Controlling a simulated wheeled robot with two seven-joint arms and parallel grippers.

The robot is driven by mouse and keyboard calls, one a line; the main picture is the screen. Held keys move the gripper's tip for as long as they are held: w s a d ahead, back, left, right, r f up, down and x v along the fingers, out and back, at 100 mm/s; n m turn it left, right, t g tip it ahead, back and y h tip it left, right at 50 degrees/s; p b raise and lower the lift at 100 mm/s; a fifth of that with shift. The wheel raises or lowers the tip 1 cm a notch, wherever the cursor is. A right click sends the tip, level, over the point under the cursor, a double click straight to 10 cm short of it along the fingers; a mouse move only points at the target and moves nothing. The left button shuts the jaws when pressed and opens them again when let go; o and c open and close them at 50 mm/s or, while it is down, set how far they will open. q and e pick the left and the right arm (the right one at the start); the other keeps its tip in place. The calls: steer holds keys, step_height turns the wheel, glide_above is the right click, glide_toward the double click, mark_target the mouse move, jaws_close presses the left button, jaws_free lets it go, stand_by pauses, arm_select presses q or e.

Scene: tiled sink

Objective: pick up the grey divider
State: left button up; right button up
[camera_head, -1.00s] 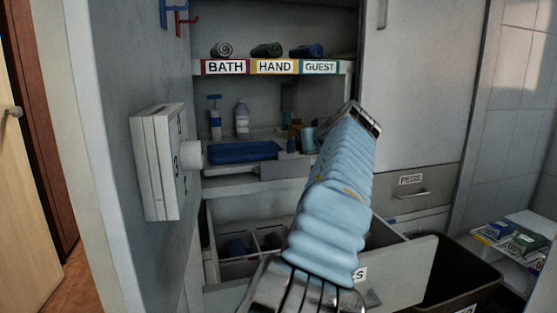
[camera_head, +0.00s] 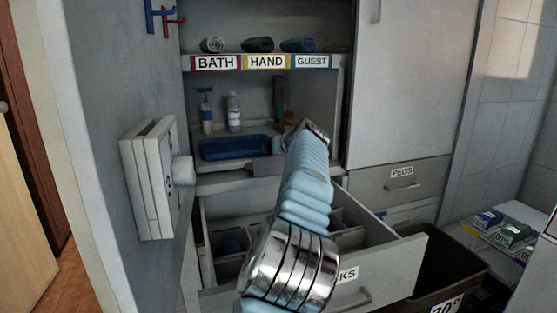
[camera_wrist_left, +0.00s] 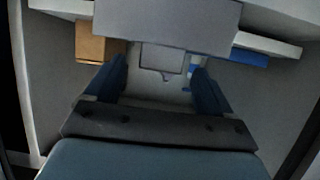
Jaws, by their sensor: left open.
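A flat grey panel, which looks like the grey divider (camera_head: 267,167), lies at the front edge of the shelf, right of the blue tray. In the left wrist view a wide grey panel (camera_wrist_left: 165,22), likely the same piece, crosses the top, with a small grey square tab below it. My left gripper (camera_wrist_left: 160,75) is open, its two dark blue fingers apart on either side of the tab and below the panel, with nothing clearly held. In the head view my left arm hides the gripper's fingers. My right gripper is not in view.
The blue tray (camera_head: 234,149) and two bottles (camera_head: 234,112) stand on the shelf. A brown box (camera_wrist_left: 96,43) is near the gripper. An open drawer (camera_head: 385,274) with compartments juts out below. A white wall box (camera_head: 146,180) is at left, a dark bin (camera_head: 425,275) at right.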

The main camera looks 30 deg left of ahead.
arm_select(q)
steer(key=shift+w+a, duration=0.15)
steer(key=shift+a, duration=0.05)
steer(key=c, duration=1.4)
steer(key=shift+c, duration=0.2)
steer(key=s+d+r+b, duration=0.2)
steer(key=s+d+r, duration=0.8)
steer(key=r, duration=0.3)
steer(key=shift+b, duration=0.4)
steer(key=shift+f, duration=0.1)
